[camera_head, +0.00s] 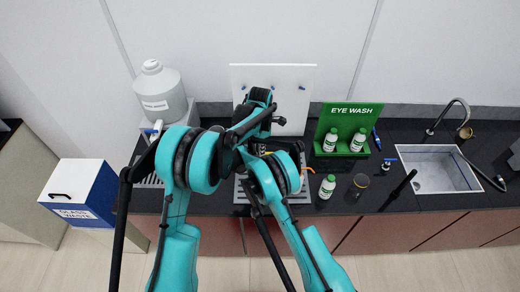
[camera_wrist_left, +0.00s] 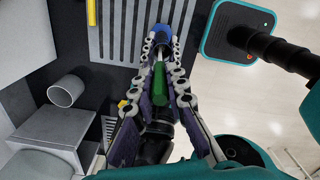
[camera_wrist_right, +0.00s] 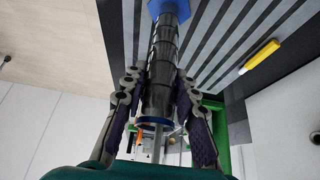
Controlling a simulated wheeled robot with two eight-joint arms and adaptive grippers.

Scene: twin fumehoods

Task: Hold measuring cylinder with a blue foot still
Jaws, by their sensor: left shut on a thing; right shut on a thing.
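The measuring cylinder (camera_wrist_right: 160,75) is clear and looks dark, with a blue foot (camera_wrist_right: 172,8) at the top of the right wrist view and a blue ring near its other end. My right gripper (camera_wrist_right: 159,78) has its fingers on both sides of the cylinder and is shut on it. A thin pale rod (camera_wrist_right: 157,145) shows at the ring end. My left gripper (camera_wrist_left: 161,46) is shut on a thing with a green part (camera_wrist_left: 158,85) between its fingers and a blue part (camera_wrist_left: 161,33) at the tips. My arms hide most of this in the head view.
A green eye wash stand (camera_head: 347,114) with white bottles is right of my arms, and another bottle (camera_head: 327,187) stands before it. A sink (camera_head: 437,172) is further right. A large jug (camera_head: 160,92) and a blue-and-white box (camera_head: 79,190) are at left.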

